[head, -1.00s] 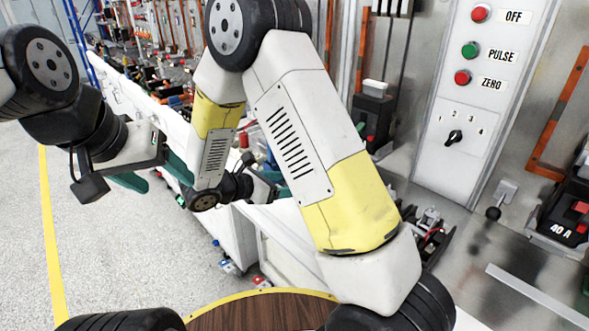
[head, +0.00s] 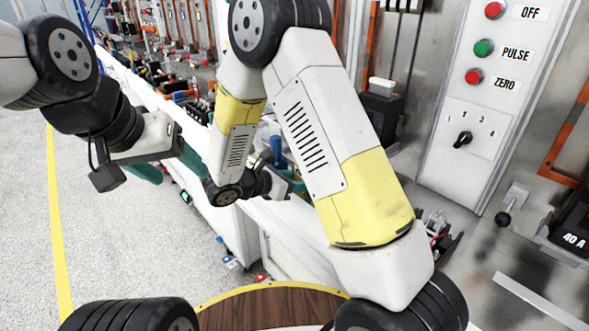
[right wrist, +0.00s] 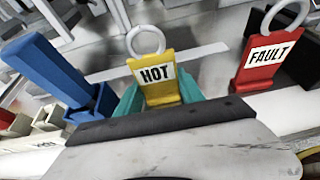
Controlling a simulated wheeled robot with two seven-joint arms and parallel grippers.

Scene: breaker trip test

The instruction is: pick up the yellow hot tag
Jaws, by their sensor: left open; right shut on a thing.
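The yellow hot tag (right wrist: 160,82), with "HOT" on a white label and a pale ring on top, shows in the right wrist view. My right gripper (right wrist: 160,98) is shut on it, one teal finger on each side. I cannot tell whether its lower end is clear of the surface. In the head view my right gripper is partly hidden behind my own arm, so the tag cannot be made out there. My left gripper (head: 168,168) is open and empty, over the floor beside the white bench.
A red "FAULT" tag (right wrist: 264,60) stands close on the right in the right wrist view. A blue piece (right wrist: 50,70) in a dark blue holder is close on the left. A panel (head: 487,90) with buttons and a dial stands at right. Open floor (head: 110,230) lies at left.

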